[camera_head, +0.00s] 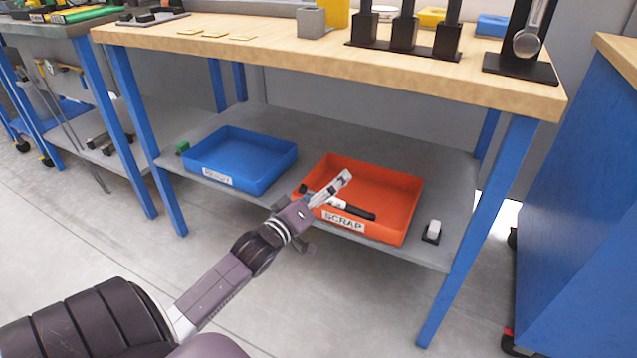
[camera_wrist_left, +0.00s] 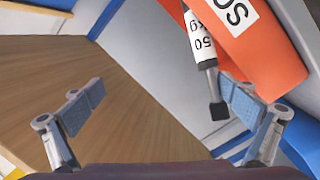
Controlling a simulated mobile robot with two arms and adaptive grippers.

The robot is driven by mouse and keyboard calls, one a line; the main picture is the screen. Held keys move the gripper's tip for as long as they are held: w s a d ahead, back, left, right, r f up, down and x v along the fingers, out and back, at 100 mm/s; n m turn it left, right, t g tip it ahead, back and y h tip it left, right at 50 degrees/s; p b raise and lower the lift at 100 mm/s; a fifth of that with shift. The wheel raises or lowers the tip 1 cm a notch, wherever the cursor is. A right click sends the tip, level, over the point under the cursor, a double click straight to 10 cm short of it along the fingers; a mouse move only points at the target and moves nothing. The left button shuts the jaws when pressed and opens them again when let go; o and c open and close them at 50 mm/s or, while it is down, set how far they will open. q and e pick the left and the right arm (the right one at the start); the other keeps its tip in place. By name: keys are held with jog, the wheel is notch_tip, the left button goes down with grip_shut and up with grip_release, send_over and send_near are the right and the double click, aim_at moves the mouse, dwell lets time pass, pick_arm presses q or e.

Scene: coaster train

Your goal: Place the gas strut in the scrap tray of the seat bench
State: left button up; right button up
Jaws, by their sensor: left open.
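The gas strut (camera_head: 358,211) is a black cylinder with a white label and a thin rod ending in a black fitting. It lies slanted in the orange scrap tray (camera_head: 400,222) on the lower shelf of the bench, its rod end at the tray's left side. In the left wrist view the strut's rod (camera_wrist_left: 212,82) and fitting reach past the tray's edge (camera_wrist_left: 270,60); I cannot tell whether it rests on the rim. My left gripper (camera_head: 322,208) is open at the tray's front left, partly covering the strut.
A blue tray (camera_head: 262,178) stands left of the scrap tray. A small white and black object (camera_head: 432,231) sits to its right on the grey shelf (camera_head: 452,200). The wooden bench top (camera_head: 300,52) overhangs the shelf, with blue legs (camera_head: 468,262) at its corners.

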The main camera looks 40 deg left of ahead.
pick_arm(q)
jog(key=s, duration=1.1)
jog(key=shift+s+d, duration=0.35)
jog(key=shift+d, duration=0.1)
